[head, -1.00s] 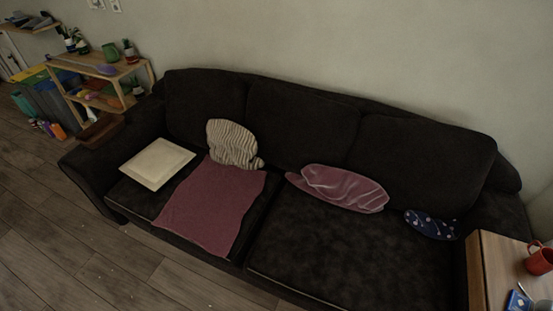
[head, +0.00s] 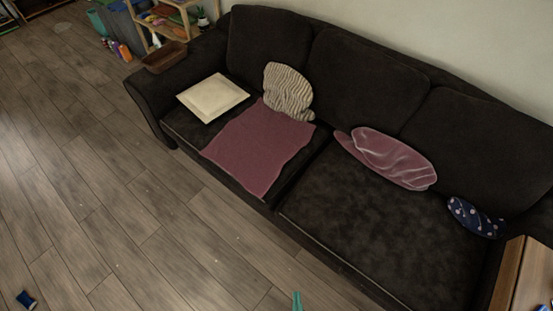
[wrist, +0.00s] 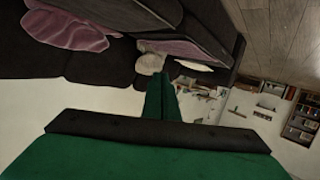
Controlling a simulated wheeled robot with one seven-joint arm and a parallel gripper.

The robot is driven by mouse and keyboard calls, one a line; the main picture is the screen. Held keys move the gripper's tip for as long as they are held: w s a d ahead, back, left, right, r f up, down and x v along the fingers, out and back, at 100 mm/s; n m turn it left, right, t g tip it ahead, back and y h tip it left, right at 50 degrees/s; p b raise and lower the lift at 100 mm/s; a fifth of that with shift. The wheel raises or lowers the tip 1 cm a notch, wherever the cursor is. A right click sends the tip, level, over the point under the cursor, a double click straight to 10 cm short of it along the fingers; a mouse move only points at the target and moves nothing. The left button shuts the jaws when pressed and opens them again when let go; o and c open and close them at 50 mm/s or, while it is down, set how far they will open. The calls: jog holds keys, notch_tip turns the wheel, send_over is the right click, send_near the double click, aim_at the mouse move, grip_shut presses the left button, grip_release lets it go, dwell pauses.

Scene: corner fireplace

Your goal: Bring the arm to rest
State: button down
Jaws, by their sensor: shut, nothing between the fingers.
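My gripper (wrist: 161,98) is green and shut, with its two fingers together and nothing between them. In the head view a thin green tip, which looks like my gripper (head: 296,301), shows at the bottom edge in front of the sofa. The rest of the arm is out of that view. The wrist view is turned over, with the sofa at the top and the pale wall below. The fingers appear clear of the sofa, but the distance is hard to tell.
A dark sofa (head: 345,228) holds a cream cushion (head: 213,97), a striped cushion (head: 288,91), a pink blanket (head: 258,147), a pink cushion (head: 395,160) and a blue dotted cushion (head: 474,217). A wooden table (head: 524,275) stands at right. A small blue object (head: 27,299) lies on the otherwise open floor.

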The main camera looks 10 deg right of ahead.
jog(key=a+r, duration=0.4)
jog(key=r, duration=0.8)
jog(key=s+a+r+y, duration=0.1)
jog(key=a+r, duration=0.3)
jog(key=r, duration=0.8)
jog(key=shift+m+t, duration=0.3)
jog(key=shift+t, duration=0.1)
